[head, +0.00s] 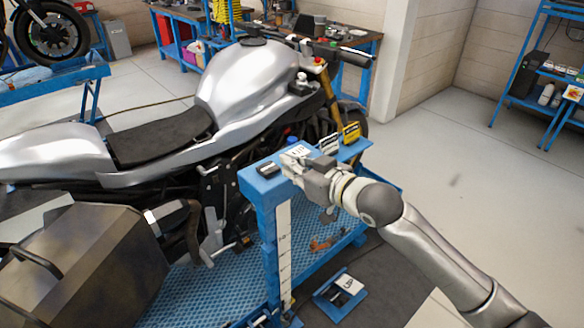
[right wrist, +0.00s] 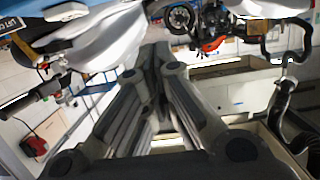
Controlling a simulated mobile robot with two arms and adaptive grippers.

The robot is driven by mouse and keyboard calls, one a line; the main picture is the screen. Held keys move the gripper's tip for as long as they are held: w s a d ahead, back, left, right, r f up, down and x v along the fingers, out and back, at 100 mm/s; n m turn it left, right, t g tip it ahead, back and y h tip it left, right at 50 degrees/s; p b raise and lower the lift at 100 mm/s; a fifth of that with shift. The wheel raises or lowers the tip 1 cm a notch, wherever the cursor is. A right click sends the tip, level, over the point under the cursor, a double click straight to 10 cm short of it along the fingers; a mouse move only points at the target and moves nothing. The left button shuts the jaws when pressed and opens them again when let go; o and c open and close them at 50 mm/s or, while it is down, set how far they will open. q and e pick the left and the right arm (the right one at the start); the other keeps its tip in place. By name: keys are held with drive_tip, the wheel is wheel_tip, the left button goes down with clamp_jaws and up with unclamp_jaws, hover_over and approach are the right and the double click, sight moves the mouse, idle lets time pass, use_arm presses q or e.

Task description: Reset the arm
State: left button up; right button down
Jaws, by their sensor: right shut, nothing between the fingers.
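My right arm comes in from the right in the head view. Its gripper (head: 296,164) is over the narrow blue bench top (head: 262,184) beside the silver motorcycle (head: 250,85). In the right wrist view the two fingers of the right gripper (right wrist: 155,52) run together at their tips, shut with nothing between them. I cannot tell whether the fingers touch the bench top. My left arm and gripper do not show.
A dark box with a handle (head: 85,255) stands at the lower left. A blue shelf (head: 530,75) stands at the back right. Open floor (head: 450,150) lies right of the bench.

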idle(0.7)
drive_tip(key=d+f+m+g+h+b, duration=0.1)
drive_tip(key=d+f+m+h, duration=0.35)
drive_tip(key=f, duration=1.15)
drive_tip(key=d+f+g+h, duration=0.1)
drive_tip(key=d+f, duration=0.6)
drive_tip(key=f, duration=1)
drive_tip(key=s+d+f+g+h, duration=0.1)
drive_tip(key=s+d+f+g, duration=0.15)
drive_tip(key=s+f, duration=0.6)
drive_tip(key=s+d+f+g+h, duration=0.1)
drive_tip(key=s+d+f, duration=0.2)
drive_tip(key=s+f, duration=0.55)
drive_tip(key=s+f+g, duration=0.2)
drive_tip(key=s+f, duration=0.4)
drive_tip(key=s, duration=0.6)
drive_tip(key=s+f+g+h+b, duration=0.1)
drive_tip(key=s+f+g, duration=0.1)
drive_tip(key=s+f, duration=0.5)
drive_tip(key=s+d+f+g, duration=0.1)
drive_tip(key=s+f, duration=0.6)
drive_tip(key=s, duration=1)
drive_tip(key=shift+g, duration=0.45)
